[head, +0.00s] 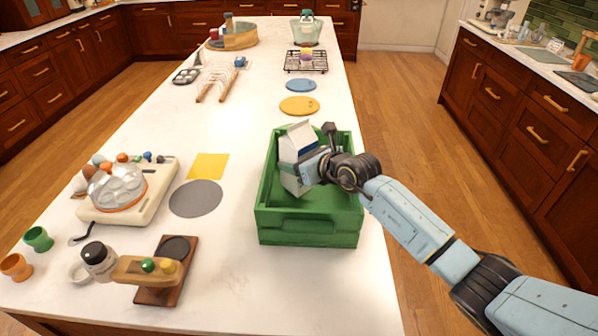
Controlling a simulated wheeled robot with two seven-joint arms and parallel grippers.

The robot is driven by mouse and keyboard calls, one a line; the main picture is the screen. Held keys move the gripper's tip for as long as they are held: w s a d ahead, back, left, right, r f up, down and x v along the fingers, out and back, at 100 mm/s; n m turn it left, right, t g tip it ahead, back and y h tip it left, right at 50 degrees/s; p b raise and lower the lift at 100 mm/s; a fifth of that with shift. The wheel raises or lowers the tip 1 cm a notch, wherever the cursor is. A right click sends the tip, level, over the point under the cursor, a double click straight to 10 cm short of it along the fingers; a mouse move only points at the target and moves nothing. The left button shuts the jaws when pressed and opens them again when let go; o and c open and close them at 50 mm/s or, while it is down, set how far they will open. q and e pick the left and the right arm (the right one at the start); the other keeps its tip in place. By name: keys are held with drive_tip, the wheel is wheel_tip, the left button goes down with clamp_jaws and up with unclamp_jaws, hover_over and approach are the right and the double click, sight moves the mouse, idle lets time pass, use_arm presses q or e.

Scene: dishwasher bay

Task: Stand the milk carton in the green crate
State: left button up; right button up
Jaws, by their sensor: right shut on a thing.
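The green crate (308,238) stands on the white island counter near its right edge. The milk carton (296,150), white with a blue band and a gabled top, is inside the crate's walls toward the left side. It leans slightly, its top to the left wall's side. My right gripper (311,166) reaches in over the crate's right wall and is shut on the carton. The fingers hide part of the carton's lower right side. I cannot tell whether the carton's base touches the crate floor. My left gripper is not in view.
Left of the crate lie a grey round mat (196,199) and a yellow square mat (208,166). A cream tray (150,208) with a clear domed piece stands further left. A yellow disc (299,105) and blue disc (301,85) lie behind the crate.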

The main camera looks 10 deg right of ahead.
wheel_tip(320, 180, down, 2)
drive_tip(key=shift+f, duration=0.15)
drive_tip(key=shift+w+f, duration=0.1)
drive_tip(key=shift+f, duration=0.3)
drive_tip(key=shift+f+b, duration=0.15)
drive_tip(key=shift+b, duration=0.15)
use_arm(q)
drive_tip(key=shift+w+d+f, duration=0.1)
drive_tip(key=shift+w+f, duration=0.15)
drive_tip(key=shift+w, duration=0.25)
use_arm(e)
drive_tip(key=o, duration=1.6)
drive_tip(key=shift+f, duration=0.15)
drive_tip(key=shift+s+d+r, duration=0.1)
drive_tip(key=shift+s+r, duration=0.15)
drive_tip(key=shift+s, duration=0.05)
use_arm(q)
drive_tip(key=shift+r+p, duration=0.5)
drive_tip(key=shift+p, duration=0.05)
use_arm(e)
drive_tip(key=shift+v, duration=3.55)
